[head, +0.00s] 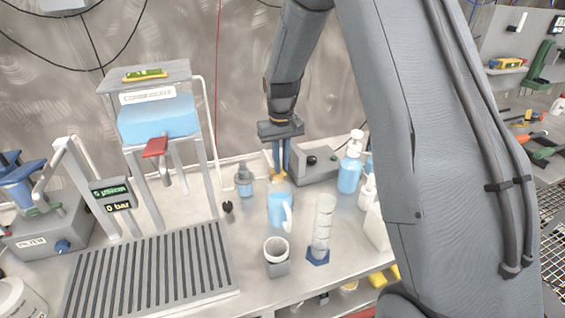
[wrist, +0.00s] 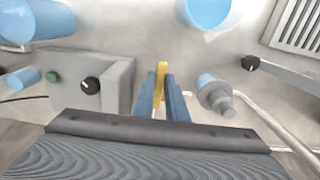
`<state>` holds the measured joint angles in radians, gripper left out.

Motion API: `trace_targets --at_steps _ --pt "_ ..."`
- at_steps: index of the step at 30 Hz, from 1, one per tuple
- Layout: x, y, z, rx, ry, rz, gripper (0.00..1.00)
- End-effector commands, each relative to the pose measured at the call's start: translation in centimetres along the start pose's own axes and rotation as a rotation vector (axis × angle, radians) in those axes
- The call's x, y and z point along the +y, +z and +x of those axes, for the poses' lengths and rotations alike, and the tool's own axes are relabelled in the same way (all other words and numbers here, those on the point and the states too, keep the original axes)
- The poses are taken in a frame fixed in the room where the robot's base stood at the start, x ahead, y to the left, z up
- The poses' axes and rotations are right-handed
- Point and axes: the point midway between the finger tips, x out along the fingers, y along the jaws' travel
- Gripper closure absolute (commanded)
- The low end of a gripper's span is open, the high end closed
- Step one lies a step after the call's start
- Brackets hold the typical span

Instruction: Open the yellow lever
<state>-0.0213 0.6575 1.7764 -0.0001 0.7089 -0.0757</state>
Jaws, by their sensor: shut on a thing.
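My gripper (head: 281,164) reaches down over the bench, near the back wall, with its blue fingers pointing downward. In the wrist view the fingers (wrist: 164,95) are closed on the yellow lever (wrist: 161,72), whose end sticks out past them. In the head view a small part of the yellow lever (head: 277,178) shows under the fingertips, behind the blue jug. The lever's base and pivot are hidden, so I cannot tell its angle.
A blue jug (head: 281,208) stands just in front of my gripper, with a small blue bottle (head: 244,181) to its left. A grey box with a black knob (head: 311,160) sits close on the right. A clear cylinder (head: 323,225) and white cup (head: 276,248) stand nearer.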

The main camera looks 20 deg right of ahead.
Motion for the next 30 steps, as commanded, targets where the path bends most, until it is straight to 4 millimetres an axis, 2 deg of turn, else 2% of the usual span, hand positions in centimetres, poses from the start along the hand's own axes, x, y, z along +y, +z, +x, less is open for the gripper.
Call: trace_targets --at_steps 2,3,6,17,20,30 --pt "0.1 -0.2 -0.1 0.005 0.001 -0.002 1.0" --pt "0.1 -0.2 -0.1 0.005 0.001 -0.001 0.86" --pt "0.1 -0.1 -0.1 0.004 0.001 -0.001 0.69" --pt "0.1 -0.1 -0.4 0.004 0.0 0.001 0.69" --pt "0.1 -0.2 -1.4 0.005 0.0 0.002 0.69" --pt "0.1 -0.2 -6.6 0.006 0.001 0.001 0.69"
